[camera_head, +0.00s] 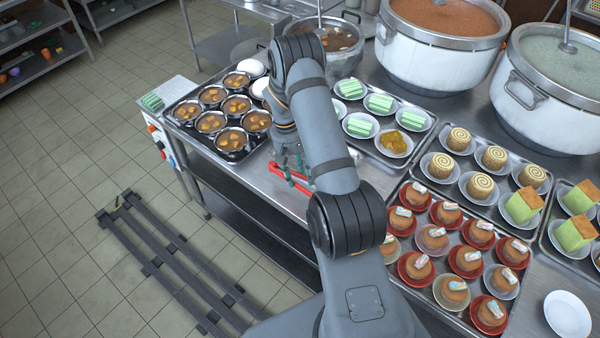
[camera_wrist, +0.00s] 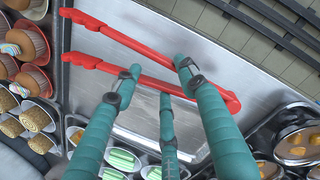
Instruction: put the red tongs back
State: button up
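The red tongs (camera_head: 277,168) lie on the bare steel counter, partly hidden by my gripper in the head view. In the wrist view the tongs (camera_wrist: 92,23) are spread in a V, with their joined end at right. My gripper (camera_wrist: 158,77) has teal fingers that stand apart over the tongs, and it looks empty. The fingers partly cover one tong arm; whether they touch it cannot be told. In the head view my gripper (camera_head: 290,168) is low over the counter, beside the tray of dark bowls.
A tray of dark soup bowls (camera_head: 229,104) stands left of my gripper. Plates of green layered cakes (camera_head: 379,103) stand to the right. Red dishes of brown cakes (camera_head: 466,259) fill the front right. Large pots (camera_head: 441,65) stand behind. Bare steel (camera_wrist: 221,70) surrounds the tongs.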

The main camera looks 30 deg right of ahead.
jog(key=shift+w+a+b+x, duration=0.1)
jog(key=shift+w+b+x, duration=0.1)
jog(key=shift+b+x, duration=0.75)
jog(key=shift+w+a+b+x, duration=0.2)
jog(key=shift+b+x, duration=0.4)
jog(key=shift+x, duration=0.65)
jog(key=shift+w+a+b+x, duration=0.1)
jog(key=shift+w+b+x, duration=0.1)
jog(key=shift+b+x, duration=0.75)
jog(key=shift+f, duration=0.25)
jog(key=o, duration=0.6)
jog(key=shift+o, duration=0.2)
jog(key=v, duration=1.2)
jog(key=shift+d, duration=0.1)
